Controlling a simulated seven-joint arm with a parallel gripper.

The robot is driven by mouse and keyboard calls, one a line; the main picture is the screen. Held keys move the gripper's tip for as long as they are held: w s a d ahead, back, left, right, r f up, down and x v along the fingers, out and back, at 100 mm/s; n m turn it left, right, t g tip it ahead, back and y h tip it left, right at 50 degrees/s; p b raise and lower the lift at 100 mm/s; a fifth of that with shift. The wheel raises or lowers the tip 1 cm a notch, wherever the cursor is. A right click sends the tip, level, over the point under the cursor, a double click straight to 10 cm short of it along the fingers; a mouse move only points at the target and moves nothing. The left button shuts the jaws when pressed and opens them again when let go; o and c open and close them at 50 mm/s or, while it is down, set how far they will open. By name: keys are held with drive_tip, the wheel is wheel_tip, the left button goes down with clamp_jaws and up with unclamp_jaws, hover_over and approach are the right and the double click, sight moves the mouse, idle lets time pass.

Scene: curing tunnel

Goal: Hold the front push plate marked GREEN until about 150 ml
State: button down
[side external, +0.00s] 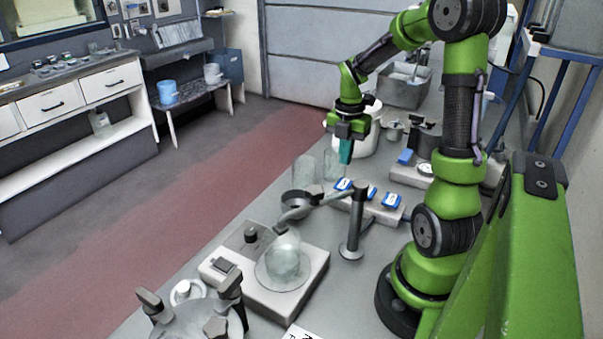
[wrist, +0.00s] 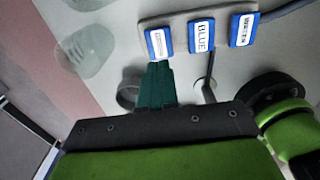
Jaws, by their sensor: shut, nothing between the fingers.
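Three blue push plates with white labels sit in a row on a pale block (side external: 353,205). In the wrist view one reads BLUE (wrist: 201,36) and the right one appears to read WHITE (wrist: 243,29). The left plate (wrist: 159,43) has a label too small to read; it also shows in the side view (side external: 343,184). My gripper (side external: 346,158) is shut and empty, its teal fingers pointing down above this left plate. In the wrist view the fingertips (wrist: 158,66) lie just below its edge; contact cannot be confirmed. A clear glass vessel (side external: 284,260) stands on a pale platform; any liquid level is unreadable.
Two clear glasses (side external: 305,168) (side external: 333,165) stand beside the plate block. A dark stand (side external: 352,230) holds an arm reaching left over the platform (side external: 313,275). A white pot (side external: 369,138) is behind my gripper. A dark lidded apparatus (side external: 195,318) stands at the front.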

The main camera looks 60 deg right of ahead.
sight(344, 185)
drive_tip(key=shift+f, duration=3.15)
drive_tip(key=shift+s+f, duration=0.1)
drive_tip(key=shift+f, duration=1.2)
drive_tip(key=shift+r, duration=0.15)
wheel_tip(344, 185, up, 14)
drive_tip(key=shift+w+d+r, duration=0.15)
drive_tip(key=shift+w+r, duration=0.1)
drive_tip(key=shift+w, duration=0.05)
